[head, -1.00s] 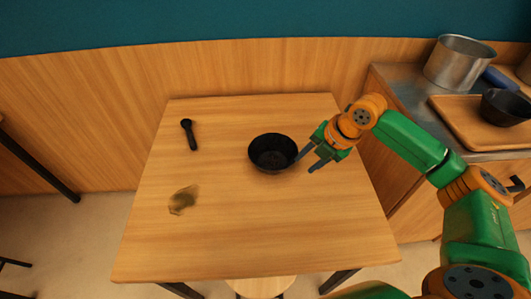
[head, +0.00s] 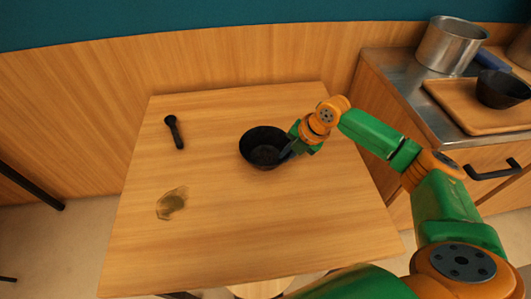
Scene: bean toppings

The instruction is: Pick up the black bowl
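A black bowl (head: 262,148) stands upright on the wooden table (head: 235,230), near the middle. My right gripper (head: 288,151) is at the bowl's right rim. One dark finger reaches over the rim toward the inside; the other finger is hard to make out against the bowl. I cannot tell whether the fingers are closed on the rim. The bowl looks still resting on the table. My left gripper is not in view. A second black bowl (head: 503,89) sits on a wooden tray (head: 470,112) on the counter at right.
A dark spoon-like utensil (head: 175,133) lies at the table's back left. A brownish-green translucent patch or item (head: 172,203) lies at the front left. A metal pot (head: 452,45) and a blue object (head: 492,60) are on the counter. The table's front is clear.

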